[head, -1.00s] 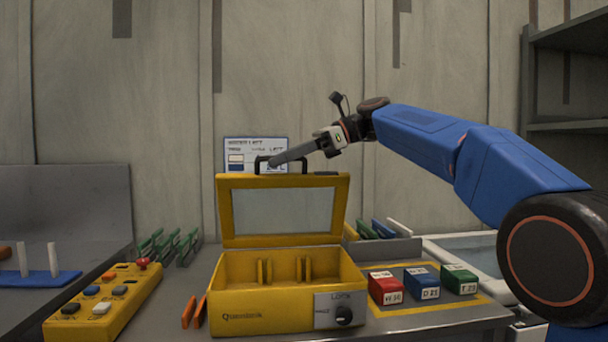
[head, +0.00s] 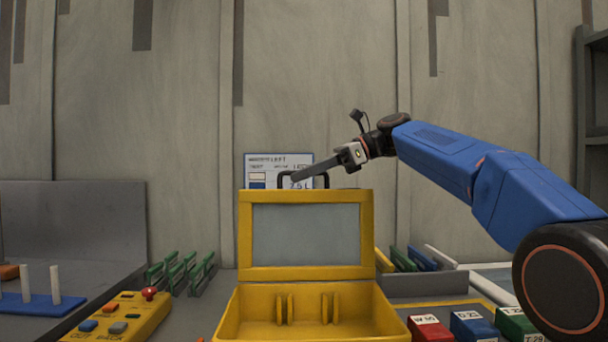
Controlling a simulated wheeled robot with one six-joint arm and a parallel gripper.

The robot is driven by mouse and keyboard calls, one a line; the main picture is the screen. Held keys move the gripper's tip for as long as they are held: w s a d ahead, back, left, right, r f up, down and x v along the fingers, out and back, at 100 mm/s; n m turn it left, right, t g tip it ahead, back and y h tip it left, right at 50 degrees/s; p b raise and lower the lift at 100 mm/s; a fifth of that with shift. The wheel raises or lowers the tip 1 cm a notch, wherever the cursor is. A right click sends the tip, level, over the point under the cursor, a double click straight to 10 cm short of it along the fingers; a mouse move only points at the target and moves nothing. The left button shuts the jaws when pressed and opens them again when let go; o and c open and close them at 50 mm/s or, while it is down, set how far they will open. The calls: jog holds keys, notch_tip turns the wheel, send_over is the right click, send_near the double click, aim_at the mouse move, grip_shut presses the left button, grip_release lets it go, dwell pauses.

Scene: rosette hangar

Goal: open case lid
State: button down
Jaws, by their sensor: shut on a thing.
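The yellow case (head: 312,330) stands on the bench in the lower middle of the head view, its front cut off by the picture's bottom edge. Its lid (head: 246,232), a yellow frame with a grey panel, stands up at the back, so the case is open. Dividers show inside. The black handle (head: 284,180) is on the lid's top edge. My gripper (head: 297,176) reaches in from the right and is shut at the handle. The fingertips overlap the handle, and the exact grip is small and partly hidden.
A yellow control box (head: 125,318) with buttons is at the lower left. Green racks (head: 180,272) stand behind it. Red (head: 430,328), blue (head: 473,326) and green (head: 515,323) labelled blocks sit right of the case. A posted sheet (head: 265,165) hangs on the wall behind.

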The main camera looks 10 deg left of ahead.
jog(key=c, duration=1.8)
grip_release()
jog(key=v, duration=1.7)
jog(key=shift+d, duration=0.2)
jog(key=shift+w, duration=0.1)
jog(key=shift+s+d+f+t, duration=0.25)
jog(key=shift+s+d+t, duration=0.05)
jog(key=shift+d+t, duration=0.1)
jog(key=s+d+f+n+t+h, duration=0.2)
jog(key=s+d+f+n+h, duration=0.2)
jog(key=s+d+f, duration=0.6)
jog(key=s+d+f+n+t+h, duration=0.2)
jog(key=s+d+f, duration=0.8)
jog(key=f, duration=1.4)
jog(key=s+d+f+n+t+h, duration=0.3)
jog(key=s+d+f+n+h, duration=0.4)
jog(key=s+f, duration=1)
jog(key=d+f+n, duration=0.1)
jog(key=d, duration=0.2)
jog(key=shift+s+n, duration=0.4)
